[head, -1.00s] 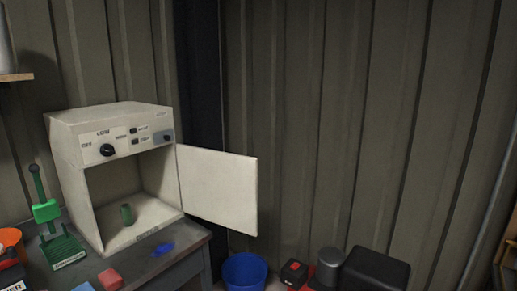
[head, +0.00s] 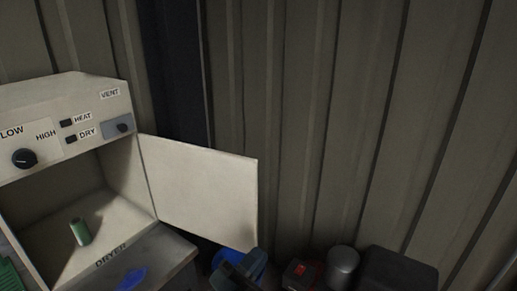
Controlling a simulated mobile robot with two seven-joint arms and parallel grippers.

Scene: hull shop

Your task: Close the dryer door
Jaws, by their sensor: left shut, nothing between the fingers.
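The dryer (head: 75,90) is a cream box with a control panel, at the left in the head view. Its door (head: 205,190) stands wide open, swung out to the right from the hinge side of the opening. A small green cylinder (head: 80,232) sits inside the dryer. My left gripper (head: 240,266) shows dark at the bottom edge, just below the door's lower right corner and in front of the blue bucket. It is shut and looks empty. I cannot tell whether it touches the door. My right gripper is out of view.
A blue bucket (head: 226,256) is partly hidden behind my left gripper. A red and black item (head: 302,272), a grey cylinder (head: 343,265) and a black case (head: 396,272) stand to the right. A blue item (head: 130,279) lies on the bench before the dryer.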

